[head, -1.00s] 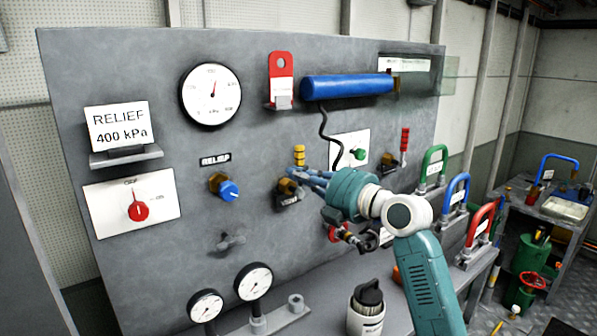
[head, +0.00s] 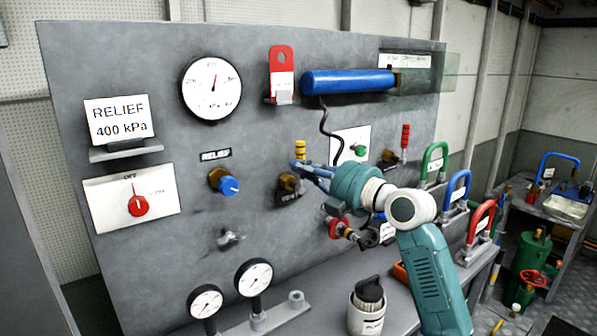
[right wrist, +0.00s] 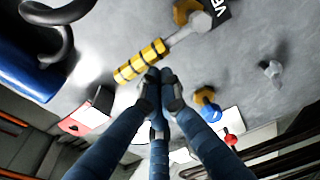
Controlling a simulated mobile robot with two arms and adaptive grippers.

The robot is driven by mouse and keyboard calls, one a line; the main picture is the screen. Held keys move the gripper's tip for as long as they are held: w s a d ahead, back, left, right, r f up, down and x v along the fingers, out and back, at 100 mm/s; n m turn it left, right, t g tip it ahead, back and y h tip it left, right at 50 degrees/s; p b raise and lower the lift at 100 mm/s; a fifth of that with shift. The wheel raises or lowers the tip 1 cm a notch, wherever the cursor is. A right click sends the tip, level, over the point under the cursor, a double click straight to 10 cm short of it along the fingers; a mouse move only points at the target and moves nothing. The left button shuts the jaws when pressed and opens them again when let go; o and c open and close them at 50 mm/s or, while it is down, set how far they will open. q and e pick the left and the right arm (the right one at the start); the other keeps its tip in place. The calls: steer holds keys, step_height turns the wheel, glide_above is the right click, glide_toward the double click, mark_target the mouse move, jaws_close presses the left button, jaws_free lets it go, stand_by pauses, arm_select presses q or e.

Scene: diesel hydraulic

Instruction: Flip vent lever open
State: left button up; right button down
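The vent lever (head: 300,150) has a yellow banded handle and points upward from its brass valve body (head: 288,184) on the grey panel. In the right wrist view the yellow handle (right wrist: 142,60) lies just beyond my fingertips, with a grey stem leading to the brass body (right wrist: 186,10) and a partly cut-off dark label. My right gripper (head: 298,166) is beside the handle's lower part in the head view. In the right wrist view its blue fingers (right wrist: 160,78) are drawn together, with nothing seen between them. Whether they touch the handle I cannot tell. My left gripper is out of view.
A blue relief knob (head: 229,186) is left of the vent valve. A blue cylinder (head: 347,83) with a dark hose is above. A red-handled lever (head: 405,138) stands to the right.

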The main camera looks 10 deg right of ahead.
steer(key=shift+d+m, duration=0.2)
steer(key=shift+m, duration=0.1)
steer(key=w+d+f+m+t+h+b, duration=0.1)
steer(key=d+f+m+b, duration=0.1)
steer(key=m, duration=0.6)
steer(key=w+d+f+m+t+b, duration=0.1)
steer(key=w+d+f+m+b, duration=0.1)
steer(key=d+m+b, duration=0.3)
steer(key=d+m, duration=0.1)
steer(key=m, duration=0.2)
steer(key=shift+w+f+m+h, duration=0.2)
steer(key=shift+f+m+h, duration=0.1)
steer(key=shift+h, duration=0.1)
steer(key=shift+d+f, duration=0.1)
stand_by(0.3)
